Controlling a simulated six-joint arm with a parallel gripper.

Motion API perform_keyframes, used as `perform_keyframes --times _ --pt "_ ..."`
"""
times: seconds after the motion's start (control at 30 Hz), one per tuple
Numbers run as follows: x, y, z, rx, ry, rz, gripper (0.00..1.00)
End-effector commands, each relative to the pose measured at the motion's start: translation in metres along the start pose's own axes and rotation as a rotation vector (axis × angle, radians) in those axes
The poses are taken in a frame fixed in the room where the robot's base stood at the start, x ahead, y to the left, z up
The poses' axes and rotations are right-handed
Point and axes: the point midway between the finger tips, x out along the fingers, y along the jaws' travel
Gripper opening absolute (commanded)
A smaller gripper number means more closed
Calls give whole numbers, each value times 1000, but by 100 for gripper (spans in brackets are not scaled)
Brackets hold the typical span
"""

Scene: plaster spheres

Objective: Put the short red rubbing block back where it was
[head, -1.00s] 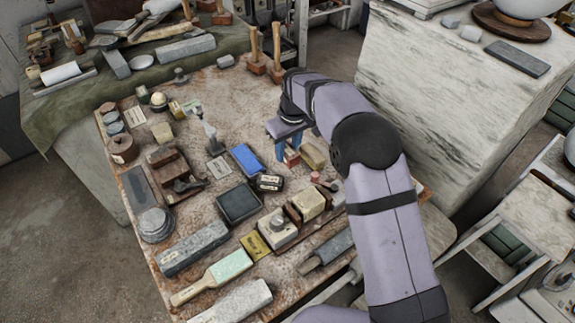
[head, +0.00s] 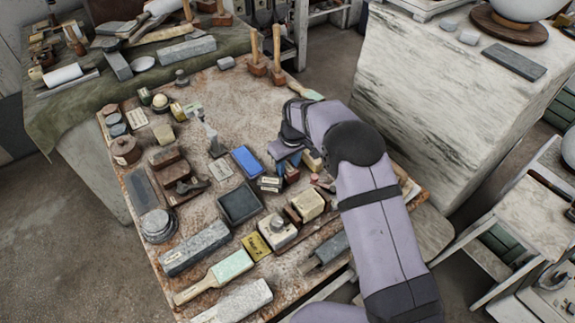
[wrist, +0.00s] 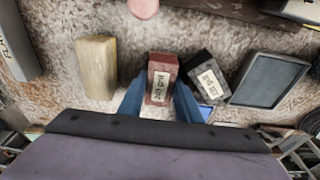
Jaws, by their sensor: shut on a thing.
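The short red rubbing block (wrist: 161,79) has a pale label and sits between my gripper's two blue fingers in the wrist view. My gripper (wrist: 158,98) is shut on it. In the head view my gripper (head: 290,172) is low over the right part of the worktable, and the arm mostly hides the red block there. A black labelled block (wrist: 207,78) is close to the right of the red block in the wrist view. I cannot tell whether the red block touches the table.
A beige block (wrist: 97,67) lies left of the red block in the wrist view, with a gap. A dark rectangular tray (wrist: 269,80) is to the right. In the head view a blue block (head: 247,161) is left of my gripper. The table's far middle (head: 232,100) is fairly clear.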

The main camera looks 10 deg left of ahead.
Motion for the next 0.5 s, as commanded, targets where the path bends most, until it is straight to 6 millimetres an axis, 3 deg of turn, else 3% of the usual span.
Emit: perform_keyframes --times 0.23,0.27,0.3,0.5 --pt "4 0 0 0 1 1 6" --pt "3 0 0 0 0 0 38" --pt "3 0 0 0 0 0 48" --pt "3 0 0 0 0 0 50"
